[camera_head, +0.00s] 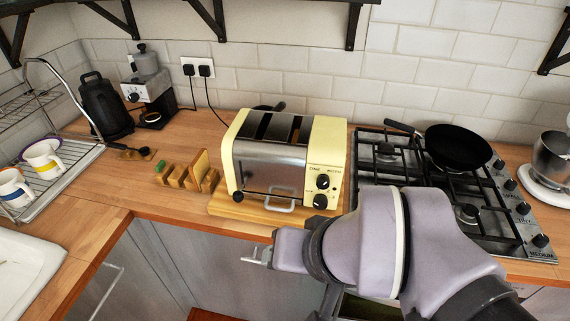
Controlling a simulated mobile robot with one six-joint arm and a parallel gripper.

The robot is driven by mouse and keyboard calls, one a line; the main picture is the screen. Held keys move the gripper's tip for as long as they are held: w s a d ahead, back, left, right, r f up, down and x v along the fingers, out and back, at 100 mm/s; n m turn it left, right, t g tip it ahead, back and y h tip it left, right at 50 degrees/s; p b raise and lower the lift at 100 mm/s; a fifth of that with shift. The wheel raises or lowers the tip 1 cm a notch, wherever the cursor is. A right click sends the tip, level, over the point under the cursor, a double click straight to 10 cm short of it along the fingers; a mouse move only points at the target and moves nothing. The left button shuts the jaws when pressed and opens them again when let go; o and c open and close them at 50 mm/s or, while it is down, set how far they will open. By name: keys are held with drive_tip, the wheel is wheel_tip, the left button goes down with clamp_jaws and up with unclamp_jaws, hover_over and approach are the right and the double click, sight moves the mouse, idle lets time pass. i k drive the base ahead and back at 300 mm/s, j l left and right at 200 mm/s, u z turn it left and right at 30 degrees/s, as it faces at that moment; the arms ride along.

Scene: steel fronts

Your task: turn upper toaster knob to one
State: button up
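The cream and steel toaster (270,160) stands on a wooden board (228,209) on the counter, its slots facing up. Its right front panel carries two dark knobs, the upper knob (323,181) and the lower knob (320,200). The upper knob has a pale mark, but its setting is too small to read. My gripper (246,257) is in front of the counter edge, below and left of the toaster's knobs, pointing left. It touches neither knob. Its fingers are small in view and their opening is unclear. My arm comes in from the lower right.
A hob (440,190) with a black pan (458,146) lies right of the toaster. A wooden rack (190,175), a coffee grinder (150,90), a black kettle (103,105) and a dish rack (62,165) stand to the left. Open counter lies at front left.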

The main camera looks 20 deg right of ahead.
sight(322, 180)
drive_tip(key=j+z, duration=0.15)
drive_tip(key=j, duration=0.35)
drive_tip(key=k+j+z, duration=0.15)
drive_tip(key=j, duration=0.3)
drive_tip(key=j+z, duration=0.1)
drive_tip(key=j, duration=0.4)
drive_tip(key=k+j+z, duration=0.15)
drive_tip(key=j, duration=0.3)
drive_tip(key=i+l, duration=0.15)
drive_tip(key=i, duration=0.15)
